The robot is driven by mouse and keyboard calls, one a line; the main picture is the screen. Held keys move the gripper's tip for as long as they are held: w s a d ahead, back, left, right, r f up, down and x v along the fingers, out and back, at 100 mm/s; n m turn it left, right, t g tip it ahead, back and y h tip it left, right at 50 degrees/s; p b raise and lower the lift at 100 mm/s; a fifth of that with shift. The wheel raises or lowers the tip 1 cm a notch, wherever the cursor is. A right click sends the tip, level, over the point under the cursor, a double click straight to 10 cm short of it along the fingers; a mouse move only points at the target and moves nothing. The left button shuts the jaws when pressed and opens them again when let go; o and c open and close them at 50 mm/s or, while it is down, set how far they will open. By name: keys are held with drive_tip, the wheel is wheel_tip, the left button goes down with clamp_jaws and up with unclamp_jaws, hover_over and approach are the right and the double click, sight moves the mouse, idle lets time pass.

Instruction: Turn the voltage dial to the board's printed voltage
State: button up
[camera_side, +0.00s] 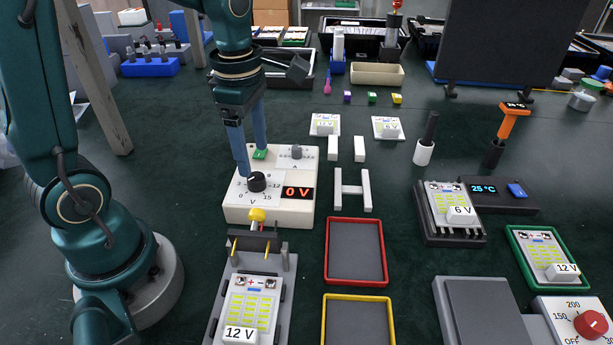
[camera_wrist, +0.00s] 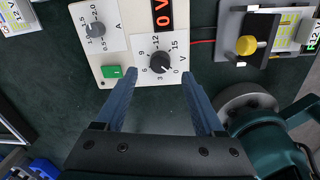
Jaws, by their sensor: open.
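The black voltage dial (camera_side: 257,181) sits on the white power supply (camera_side: 235,212), inside a printed scale from 0 to 15 V. The supply's red display (camera_side: 297,193) reads 0 V. A board (camera_side: 249,307) labelled 12 V lies in the grey fixture in front of the supply. My gripper (camera_side: 252,163) points down over the supply with its blue fingers apart, empty. In the wrist view the dial (camera_wrist: 160,62) shows just beyond and between the fingertips (camera_wrist: 158,76). I cannot tell whether a finger touches it.
A green switch (camera_side: 260,154) and a grey current dial (camera_side: 296,152) share the supply's top. The fixture's yellow knob (camera_side: 257,215) stands close in front. Red (camera_side: 328,254) and yellow (camera_side: 324,318) trays lie right. A 6 V board (camera_side: 440,195) sits on a black heat sink.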

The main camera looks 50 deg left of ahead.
sight(256, 177)
drive_tip(key=shift+a+f, duration=0.1)
drive_tip(key=shift+f, duration=2.5)
clamp_jaws()
